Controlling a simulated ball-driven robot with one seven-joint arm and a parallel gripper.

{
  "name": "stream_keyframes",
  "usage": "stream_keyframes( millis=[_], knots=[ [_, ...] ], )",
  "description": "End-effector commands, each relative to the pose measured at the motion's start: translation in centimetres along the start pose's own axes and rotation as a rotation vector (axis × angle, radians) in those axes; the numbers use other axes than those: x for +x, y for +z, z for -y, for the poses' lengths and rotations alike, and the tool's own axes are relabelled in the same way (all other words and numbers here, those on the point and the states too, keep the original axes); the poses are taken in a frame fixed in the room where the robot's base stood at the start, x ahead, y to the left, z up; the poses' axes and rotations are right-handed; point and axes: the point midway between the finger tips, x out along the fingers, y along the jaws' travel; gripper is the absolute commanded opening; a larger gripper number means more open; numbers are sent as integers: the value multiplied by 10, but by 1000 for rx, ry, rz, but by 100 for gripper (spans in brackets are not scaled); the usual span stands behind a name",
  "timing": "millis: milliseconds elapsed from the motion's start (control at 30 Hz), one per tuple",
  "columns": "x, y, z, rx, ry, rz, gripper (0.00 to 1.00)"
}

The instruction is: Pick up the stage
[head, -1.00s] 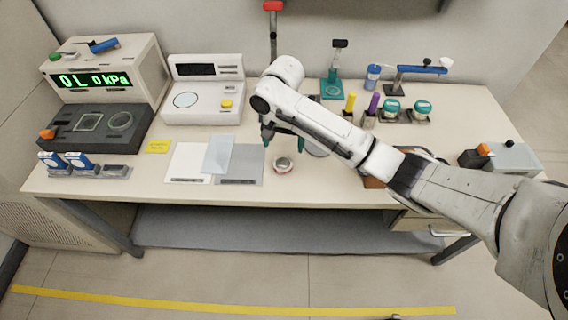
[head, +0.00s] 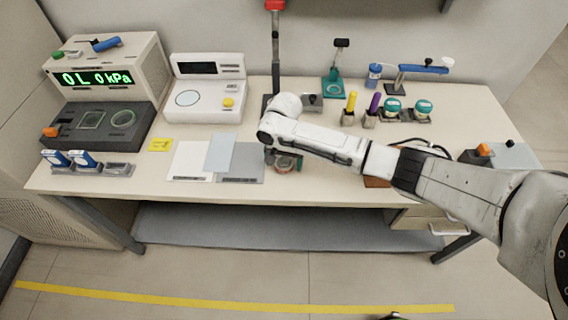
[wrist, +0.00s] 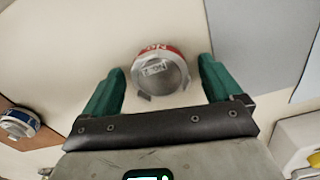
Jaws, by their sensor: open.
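A short round grey metal piece with a red band and a small white label (wrist: 162,75), which looks like the stage, sits on the bench top. In the wrist view it lies between the two green fingers of my gripper (wrist: 162,68), with gaps on both sides. In the head view my gripper (head: 284,157) is low over the piece (head: 285,168), which is partly hidden by the fingers. My gripper is open and holds nothing.
A grey mat (head: 241,172) and a white mat (head: 190,163) lie left of the piece. A brown tray (head: 376,182) is to the right, with a blue-banded round piece (wrist: 20,123) on it in the wrist view. A white scale (head: 202,103) stands behind.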

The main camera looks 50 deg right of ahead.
Motion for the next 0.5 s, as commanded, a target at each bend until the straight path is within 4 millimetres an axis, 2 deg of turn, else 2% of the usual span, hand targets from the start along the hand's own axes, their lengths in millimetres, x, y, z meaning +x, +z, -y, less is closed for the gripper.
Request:
stream_keyframes(
  millis=[100,500],
  knots=[
    [0,0,0,0,0,0,91],
    [0,0,0,0,0,0,53]
  ],
)
